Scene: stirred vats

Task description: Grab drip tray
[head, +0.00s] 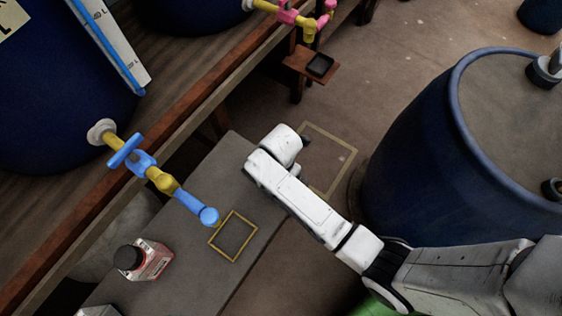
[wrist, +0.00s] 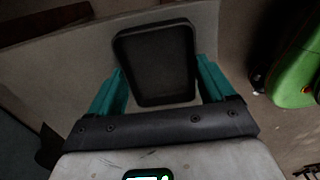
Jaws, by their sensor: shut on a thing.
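A black, shallow drip tray (wrist: 155,62) with a raised rim shows in the wrist view. My gripper (wrist: 160,80) has its teal fingers on the tray's left and right sides and is shut on it. A grey surface lies behind the tray in that view; I cannot tell how far the tray is above it. In the head view my arm reaches over the grey bench (head: 190,215), and its wrist hides the gripper and the held tray. Another small black tray (head: 320,65) sits on a wooden shelf at the top of the head view.
A blue tap (head: 209,216) hangs over a yellow square outline (head: 233,236) on the bench. A bottle of red liquid (head: 152,259) stands to its left. A large blue drum (head: 425,150) stands right of my arm. Another yellow outline (head: 345,160) marks the floor.

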